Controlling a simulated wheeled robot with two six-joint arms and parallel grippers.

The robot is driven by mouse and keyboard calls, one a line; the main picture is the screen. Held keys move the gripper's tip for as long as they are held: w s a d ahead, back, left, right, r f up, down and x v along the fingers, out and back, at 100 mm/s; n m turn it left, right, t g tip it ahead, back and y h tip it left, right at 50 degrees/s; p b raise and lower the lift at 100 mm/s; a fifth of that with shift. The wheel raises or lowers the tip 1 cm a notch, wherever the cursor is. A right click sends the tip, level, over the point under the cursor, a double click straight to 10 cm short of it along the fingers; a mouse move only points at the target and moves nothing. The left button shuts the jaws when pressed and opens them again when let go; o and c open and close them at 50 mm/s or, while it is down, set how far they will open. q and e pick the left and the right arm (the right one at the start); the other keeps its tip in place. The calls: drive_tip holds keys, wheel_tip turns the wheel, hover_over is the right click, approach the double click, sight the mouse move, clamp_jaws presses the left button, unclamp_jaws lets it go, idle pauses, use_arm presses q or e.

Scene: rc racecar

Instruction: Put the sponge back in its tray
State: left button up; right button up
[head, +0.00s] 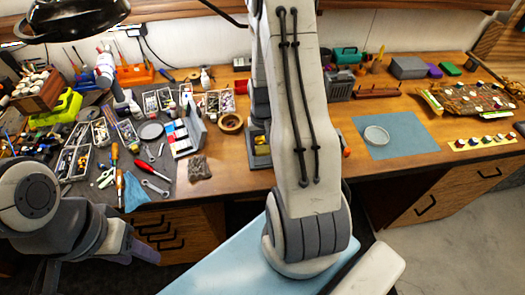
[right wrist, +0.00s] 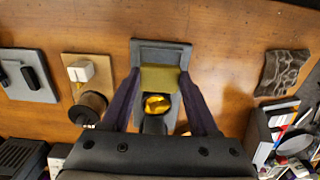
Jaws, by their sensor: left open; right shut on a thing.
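My right gripper (right wrist: 160,82) is shut on the olive-yellow sponge (right wrist: 160,78), its dark fingers on both sides of it. The sponge is over the grey tray (right wrist: 163,51), whose bare end shows above it in the right wrist view. I cannot tell whether the sponge touches the tray. A shiny gold thing (right wrist: 157,104) sits just below the sponge in that view. In the head view my right arm hides the sponge and most of the gripper; part of the tray (head: 262,161) shows left of the arm. My left gripper (head: 146,252) is open and empty at the lower left, before the bench.
A wooden stand with a spool (right wrist: 90,105) and a grey plate (right wrist: 30,75) lie left of the tray in the wrist view. Bare wood surrounds the tray. Tools crowd the bench's left side.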

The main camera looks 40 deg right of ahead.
sight(263, 151)
wheel_tip(263, 151, down, 3)
drive_tip(key=shift+f+p, duration=0.1)
drive_tip(key=shift+p, duration=0.3)
drive_tip(key=shift+f, duration=0.15)
drive_tip(key=shift+s+a+f+b, duration=0.1)
drive_tip(key=shift+s+f+b, duration=0.15)
drive_tip(key=shift+f+b, duration=0.3)
drive_tip(key=o, duration=1.2)
drive_tip(key=shift+r, duration=0.25)
wheel_tip(263, 151, up, 13)
drive_tip(key=b, duration=0.1)
drive_tip(key=shift+w, duration=0.25)
